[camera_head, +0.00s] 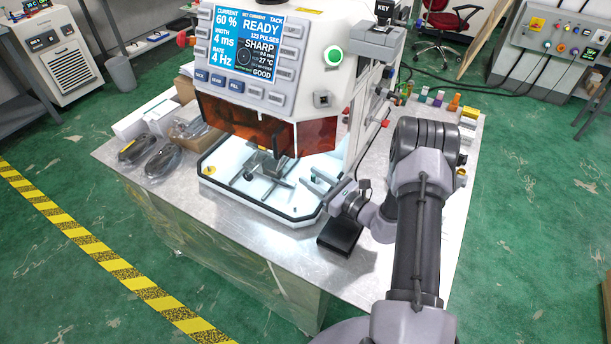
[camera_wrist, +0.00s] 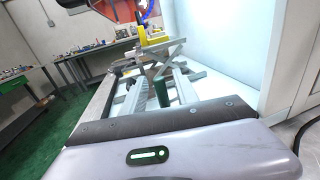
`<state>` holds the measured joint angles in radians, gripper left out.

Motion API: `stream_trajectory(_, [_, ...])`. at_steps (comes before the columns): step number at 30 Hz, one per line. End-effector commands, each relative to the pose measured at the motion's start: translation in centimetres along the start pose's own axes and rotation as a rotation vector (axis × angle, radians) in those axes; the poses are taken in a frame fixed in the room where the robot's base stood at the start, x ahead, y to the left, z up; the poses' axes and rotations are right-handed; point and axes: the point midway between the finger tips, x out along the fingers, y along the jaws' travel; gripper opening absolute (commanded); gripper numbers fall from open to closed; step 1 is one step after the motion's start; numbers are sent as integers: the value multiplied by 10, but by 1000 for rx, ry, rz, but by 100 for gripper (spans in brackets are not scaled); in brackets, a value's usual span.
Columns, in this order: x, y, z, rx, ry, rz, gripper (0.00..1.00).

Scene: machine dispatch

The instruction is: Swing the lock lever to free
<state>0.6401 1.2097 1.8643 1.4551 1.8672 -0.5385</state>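My gripper (camera_head: 322,188) is low at the right front corner of the machine's lit work chamber, reaching in from the right. In the wrist view, its pale body and dark strip fill the bottom. Ahead of it are narrow grey bars and a short dark green cylinder (camera_wrist: 162,91). I cannot tell whether the cylinder touches my gripper, nor how far apart the fingers are. A grey metal fixture (camera_head: 268,165) with a crossing bar stands in the chamber; it also shows in the wrist view (camera_wrist: 150,62). I cannot single out the lock lever with certainty.
The machine's screen (camera_head: 246,45) reads READY. An amber shield (camera_head: 245,122) hangs above the chamber. A black block (camera_head: 340,236) sits on the bench below my wrist. Bagged dark items (camera_head: 150,153) lie at left. The bench's front left (camera_head: 190,212) is clear.

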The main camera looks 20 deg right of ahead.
Motion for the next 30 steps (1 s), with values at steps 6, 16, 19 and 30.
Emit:
stream_trajectory(6, [27,0,0,0,-1,0,36])
stream_trajectory(16, [30,0,0,1,0,-1,32])
stream_trajectory(19, [30,0,0,1,0,-1,12])
stream_trajectory(30, [36,1,1,6,-1,-88,0])
